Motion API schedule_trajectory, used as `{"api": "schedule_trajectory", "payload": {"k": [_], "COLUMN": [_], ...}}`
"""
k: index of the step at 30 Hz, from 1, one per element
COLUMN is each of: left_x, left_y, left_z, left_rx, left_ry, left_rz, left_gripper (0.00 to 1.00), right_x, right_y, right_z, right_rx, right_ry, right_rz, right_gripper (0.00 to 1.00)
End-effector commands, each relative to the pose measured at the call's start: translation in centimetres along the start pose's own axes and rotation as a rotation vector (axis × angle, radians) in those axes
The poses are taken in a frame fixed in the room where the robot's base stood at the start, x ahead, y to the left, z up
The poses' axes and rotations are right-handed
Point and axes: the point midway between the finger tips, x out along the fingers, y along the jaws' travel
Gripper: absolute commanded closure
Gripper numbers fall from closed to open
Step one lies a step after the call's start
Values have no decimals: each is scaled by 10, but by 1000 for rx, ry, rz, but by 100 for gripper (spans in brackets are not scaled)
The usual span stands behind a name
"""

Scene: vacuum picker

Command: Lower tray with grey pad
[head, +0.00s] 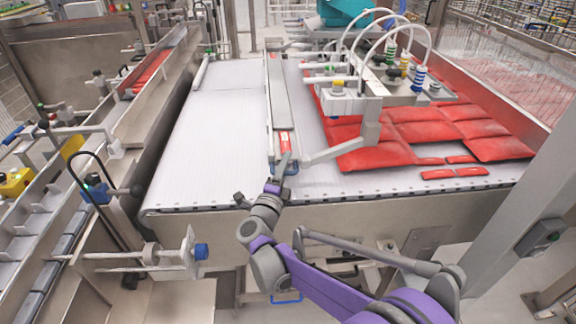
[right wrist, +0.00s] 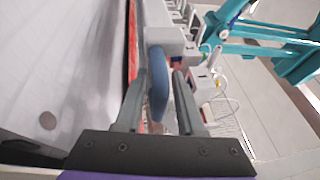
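The tray (head: 268,125) is a long, narrow metal piece with a grey pad (head: 279,90) along its top. It lies lengthwise over the white conveyor, with a red patch near its near end. My right gripper (head: 284,163) is at that near end, by a blue handle. In the right wrist view, the blue handle (right wrist: 158,85) lies between the two fingers (right wrist: 160,92) of my right gripper. The fingers stand apart, with narrow gaps beside the handle; contact at the tips is unclear. My left gripper is not in view.
Red packs (head: 420,130) lie on the conveyor to the right, under a picker head (head: 385,90) with white hoses. The white belt (head: 215,130) left of the tray is clear. A metal rail (head: 165,90) bounds it on the left. A grey post (head: 535,210) stands at the right.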

Motion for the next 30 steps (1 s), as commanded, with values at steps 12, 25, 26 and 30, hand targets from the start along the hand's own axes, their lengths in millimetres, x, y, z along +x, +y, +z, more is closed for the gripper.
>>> {"api": "schedule_trajectory", "payload": {"k": [12, 25, 26, 30], "left_x": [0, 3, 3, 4], "left_y": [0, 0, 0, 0], "left_z": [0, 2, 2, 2], "left_rx": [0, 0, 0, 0], "left_ry": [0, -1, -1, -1], "left_rz": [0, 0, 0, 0], "left_gripper": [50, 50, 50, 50], "right_x": [-7, -87, -92, -105], "right_y": [1, 1, 1, 1], "right_z": [-2, 0, 1, 1], "right_rx": [1, 2, 2, 0], "right_ry": [3, -1, -2, 0], "right_rz": [1, 1, 1, 1], "right_gripper": [53, 53, 53, 53]}}
